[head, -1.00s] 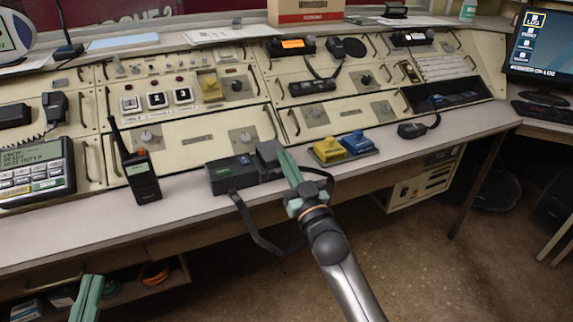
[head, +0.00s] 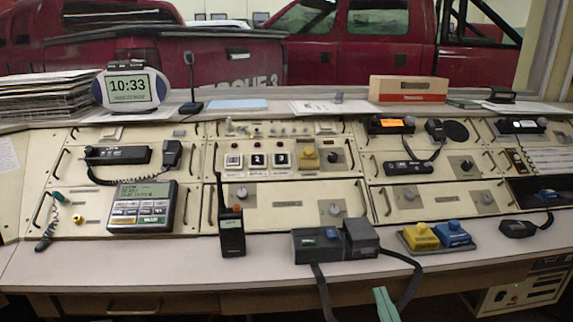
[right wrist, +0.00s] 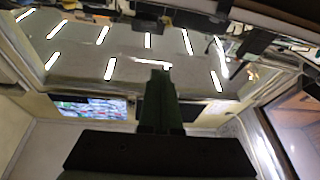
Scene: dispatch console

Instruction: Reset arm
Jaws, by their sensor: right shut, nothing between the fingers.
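My right gripper (head: 385,304) shows at the bottom edge of the head view as a green finger shape, below the desk's front edge. In the right wrist view my right gripper (right wrist: 158,80) is shut and empty, with its green fingers together. Beyond it that view shows the ceiling with bright strip lights. My left gripper is out of the head view. A dark grey box with a strap (head: 325,246) stands on the desk above the right gripper, and the gripper is apart from the box body. A loop of its black strap hangs close to the gripper.
The console desk (head: 160,262) spans the view. On it stand a handheld radio (head: 231,236), a keypad unit (head: 142,207), and a tray with yellow (head: 420,236) and blue (head: 452,234) blocks. A digital clock (head: 130,88) and a microphone (head: 190,85) stand on the upper shelf.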

